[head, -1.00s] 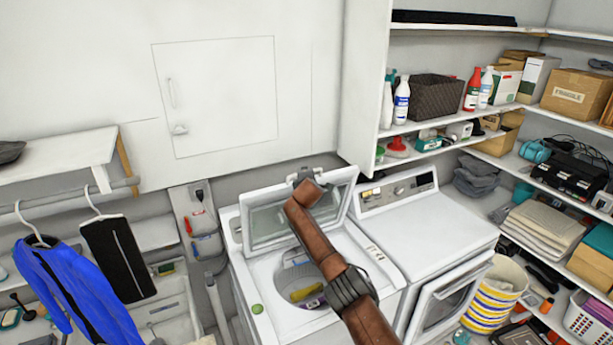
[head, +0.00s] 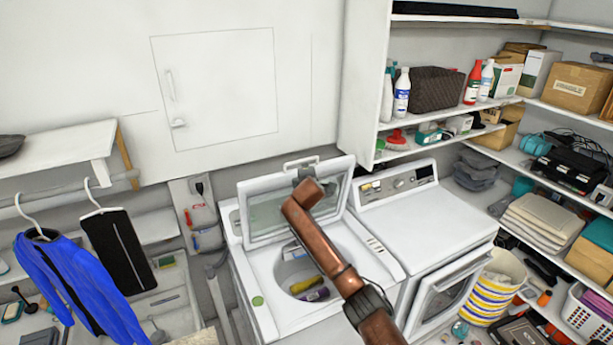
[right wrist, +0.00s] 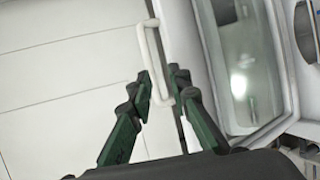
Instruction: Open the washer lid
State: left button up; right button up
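The washer (head: 262,290) stands with its lid (head: 300,205) raised, leaning toward the back wall. Its tub opening shows below, with a yellow item (head: 306,284) and a purple item inside. The lid's white handle (head: 301,163) is at the top edge of the lid. My right arm crosses in front of the washer, and its gripper is mostly hidden by the wrist at the lid's upper edge. In the right wrist view, my right gripper (right wrist: 162,80) has its fingers apart, one on each side of the handle's lower part (right wrist: 152,50); contact is unclear. My left gripper is not in view.
A dryer (head: 425,215) stands right of the washer. Shelves with boxes and bottles (head: 402,92) are at the right. A blue jacket (head: 75,285) and a black garment hang at the left.

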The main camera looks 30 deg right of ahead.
jog(key=v, duration=0.4)
jog(key=shift+s, duration=0.1)
jog(key=shift+c, duration=0.6)
